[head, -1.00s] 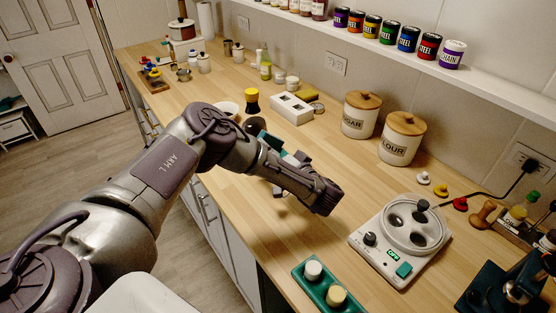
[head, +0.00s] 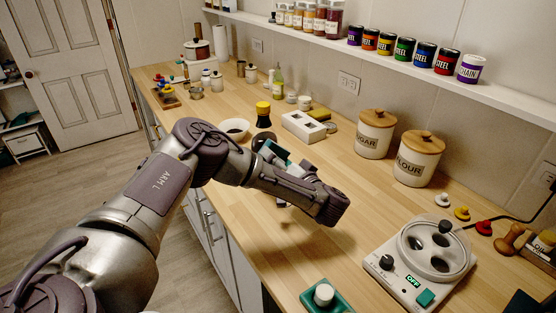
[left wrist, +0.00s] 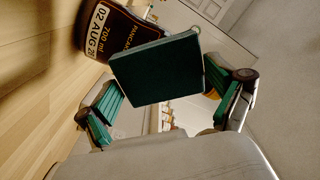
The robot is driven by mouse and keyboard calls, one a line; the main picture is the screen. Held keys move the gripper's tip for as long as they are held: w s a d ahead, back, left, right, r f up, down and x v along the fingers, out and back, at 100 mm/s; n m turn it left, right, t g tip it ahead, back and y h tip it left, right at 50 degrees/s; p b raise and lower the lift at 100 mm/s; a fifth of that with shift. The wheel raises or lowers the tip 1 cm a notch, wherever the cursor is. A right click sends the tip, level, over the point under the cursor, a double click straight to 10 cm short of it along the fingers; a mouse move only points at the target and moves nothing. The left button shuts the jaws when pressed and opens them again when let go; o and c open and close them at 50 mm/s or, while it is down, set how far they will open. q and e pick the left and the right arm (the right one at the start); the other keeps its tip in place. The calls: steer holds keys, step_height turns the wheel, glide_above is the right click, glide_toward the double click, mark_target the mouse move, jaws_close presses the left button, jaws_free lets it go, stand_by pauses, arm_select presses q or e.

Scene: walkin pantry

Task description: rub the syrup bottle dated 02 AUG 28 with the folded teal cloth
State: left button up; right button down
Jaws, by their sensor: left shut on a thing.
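The syrup bottle (left wrist: 92,30) is dark brown, and its label reads "PANCAKE", "700 ml" and "02 AUG 28" in the left wrist view. Its left part is in shadow and its lower label is partly covered by the folded teal cloth (left wrist: 157,70). My left gripper (left wrist: 168,104) is shut on the cloth, which sticks out beyond the fingers towards the bottle. I cannot tell whether cloth and bottle touch. In the head view my left gripper (head: 277,165) is partly hidden by its wrist, low over the counter. A dark bottle with a yellow cap (head: 263,118) stands just beyond it, perhaps the same one.
Sugar (head: 375,134) and flour (head: 418,160) canisters stand by the wall. A white appliance (head: 405,285) is at front right.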

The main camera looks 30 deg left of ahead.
mark_target(284, 152)
arm_select(q)
steer(key=shift+x, duration=1.05)
steer(key=shift+w+d+f+b, duration=0.1)
steer(key=shift+w+d+b, duration=0.2)
steer(key=shift+w, duration=0.3)
steer(key=shift+w+d+b, duration=0.25)
steer(key=shift+w, duration=0.35)
steer(key=shift+w+d, duration=0.2)
steer(key=shift+w, duration=0.3)
steer(key=shift+a+p, duration=0.1)
steer(key=shift+p, duration=0.25)
steer(key=shift+s+a+r+p, duration=0.15)
steer(key=shift+s+r+p, duration=0.25)
steer(key=shift+p, duration=0.3)
steer(key=shift+s+a+f+p, duration=0.1)
steer(key=shift+s+a+p, duration=0.1)
steer(key=shift+s+p, duration=0.35)
steer(key=shift+s+a+p, duration=0.2)
steer(key=shift+s+p, duration=0.15)
steer(key=shift+p, duration=0.25)
steer(key=shift+s+a+f, duration=0.15)
steer(key=shift+s, duration=0.25)
